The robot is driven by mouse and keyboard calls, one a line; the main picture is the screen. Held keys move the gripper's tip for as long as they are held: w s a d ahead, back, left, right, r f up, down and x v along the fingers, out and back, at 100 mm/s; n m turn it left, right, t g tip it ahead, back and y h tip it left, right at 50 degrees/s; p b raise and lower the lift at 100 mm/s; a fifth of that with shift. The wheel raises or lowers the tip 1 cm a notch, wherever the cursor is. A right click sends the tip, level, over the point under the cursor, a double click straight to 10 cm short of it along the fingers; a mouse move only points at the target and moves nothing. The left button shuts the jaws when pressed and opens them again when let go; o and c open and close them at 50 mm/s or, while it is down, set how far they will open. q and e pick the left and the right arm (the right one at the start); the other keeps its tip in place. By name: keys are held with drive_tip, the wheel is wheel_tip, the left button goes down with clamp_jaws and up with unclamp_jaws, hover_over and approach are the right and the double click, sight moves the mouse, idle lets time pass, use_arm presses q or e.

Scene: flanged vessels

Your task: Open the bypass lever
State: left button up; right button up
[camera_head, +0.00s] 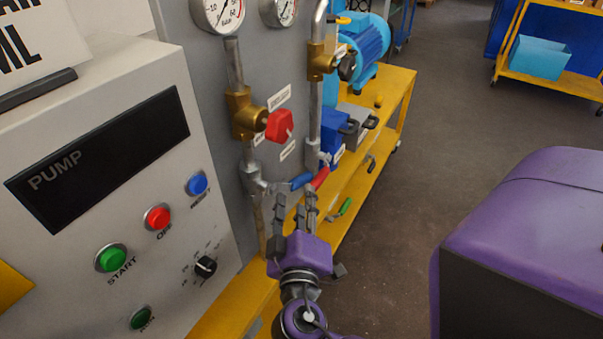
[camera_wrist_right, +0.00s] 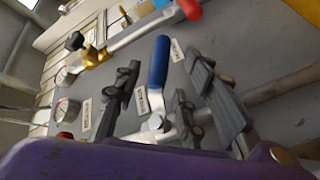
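A blue-handled lever (camera_head: 300,181) sits on a pipe valve low on the grey panel, with a red-handled lever (camera_head: 321,177) just to its right. Their labels are too small or blurred to read, so I cannot tell which is the bypass lever. My right gripper (camera_head: 296,203) is just below the blue handle, fingers pointing up toward it. In the right wrist view the blue lever (camera_wrist_right: 159,60) shows between the spread fingers (camera_wrist_right: 162,85), with visible gaps on both sides. The red handle (camera_wrist_right: 189,8) is at the top edge there. My left gripper is not in view.
A red knob (camera_head: 280,125) on a brass valve and two gauges (camera_head: 219,14) are above. The pump control box (camera_head: 105,160) stands close on the left. A yellow bench (camera_head: 392,100) carries a blue motor (camera_head: 366,38). A green handle (camera_head: 345,206) hangs lower.

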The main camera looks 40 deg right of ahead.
sight(300, 182)
drive_tip(key=p+x, duration=0.1)
drive_tip(key=x, duration=0.4)
drive_tip(key=shift+w+r, duration=0.1)
drive_tip(key=shift+r, duration=0.05)
drive_tip(key=shift+w+d+p, duration=0.3)
drive_tip(key=shift+w+d, duration=0.05)
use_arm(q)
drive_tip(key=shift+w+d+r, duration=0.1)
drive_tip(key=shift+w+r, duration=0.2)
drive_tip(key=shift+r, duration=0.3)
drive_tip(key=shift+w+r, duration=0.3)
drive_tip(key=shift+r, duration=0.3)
use_arm(e)
drive_tip(key=shift+c, duration=0.3)
